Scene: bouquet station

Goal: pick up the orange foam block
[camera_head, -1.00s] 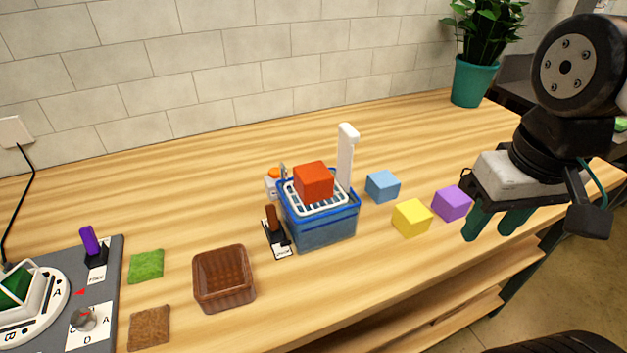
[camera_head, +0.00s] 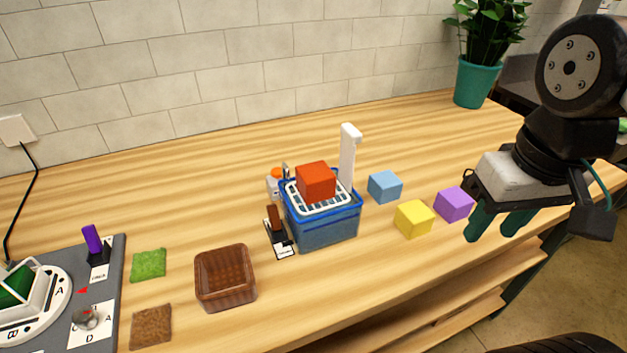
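The orange foam block (camera_head: 316,181) is a red-orange cube. It sits on a white rack (camera_head: 322,205) at the top of a blue container (camera_head: 325,229) near the middle of the table. My gripper (camera_head: 493,229) is at the right, over the table's front edge, with its two dark green fingers pointing down. The fingers are apart with nothing seen between them. It is well to the right of the orange block, close to a purple block (camera_head: 454,204).
A white post (camera_head: 347,158) rises behind the container. A blue block (camera_head: 385,186) and a yellow block (camera_head: 414,218) lie to its right. A brown basket (camera_head: 225,277), a small lever (camera_head: 277,228) and a grey panel (camera_head: 108,282) are to the left. A potted plant (camera_head: 474,82) stands at the back.

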